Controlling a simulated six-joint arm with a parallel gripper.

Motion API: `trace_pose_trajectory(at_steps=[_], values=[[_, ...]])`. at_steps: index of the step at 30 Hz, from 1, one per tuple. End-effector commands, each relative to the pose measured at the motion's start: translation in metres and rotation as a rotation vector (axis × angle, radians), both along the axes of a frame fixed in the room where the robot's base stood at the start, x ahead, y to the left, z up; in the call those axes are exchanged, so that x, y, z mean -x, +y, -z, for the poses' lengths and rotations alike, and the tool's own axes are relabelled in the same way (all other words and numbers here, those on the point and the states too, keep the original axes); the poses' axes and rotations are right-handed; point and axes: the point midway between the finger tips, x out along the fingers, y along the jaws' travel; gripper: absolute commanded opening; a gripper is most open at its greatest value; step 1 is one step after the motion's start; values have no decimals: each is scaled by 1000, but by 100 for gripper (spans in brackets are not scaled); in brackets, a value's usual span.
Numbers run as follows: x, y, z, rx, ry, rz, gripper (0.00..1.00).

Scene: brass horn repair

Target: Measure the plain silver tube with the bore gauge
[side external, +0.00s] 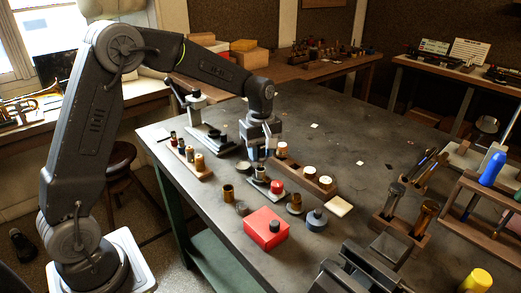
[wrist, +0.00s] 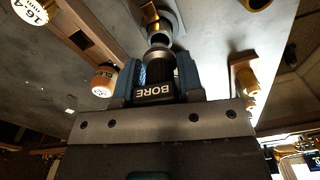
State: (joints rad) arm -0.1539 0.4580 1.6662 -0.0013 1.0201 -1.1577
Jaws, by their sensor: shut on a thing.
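My gripper (wrist: 155,85) is shut on the bore gauge (wrist: 153,93), a dark block with the word BORE between the blue fingers. A grey cylindrical part (wrist: 159,62) extends from the gauge toward a small pale ring (wrist: 160,39). I cannot tell whether that ring belongs to the gauge or to a tube, or whether they touch. In the side view my gripper (side external: 260,153) points down over the bench, beside a wooden block with white-topped pieces. The gauge is hard to make out there. I cannot surely pick out the plain silver tube in either view.
The wooden block (side external: 303,180) stands right of my gripper. A red box (side external: 266,229), a brass cup (side external: 228,194) and a blue-black jar (side external: 317,220) stand in front. A small rack (side external: 186,158) is to the left. The bench behind is mostly clear.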

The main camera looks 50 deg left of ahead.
Motion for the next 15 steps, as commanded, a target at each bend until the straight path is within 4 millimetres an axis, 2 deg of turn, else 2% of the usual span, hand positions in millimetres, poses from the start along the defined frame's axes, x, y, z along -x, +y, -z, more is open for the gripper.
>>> trace_pose_trajectory(at_steps=[15], values=[[0,0,13,0,0,0,6]])
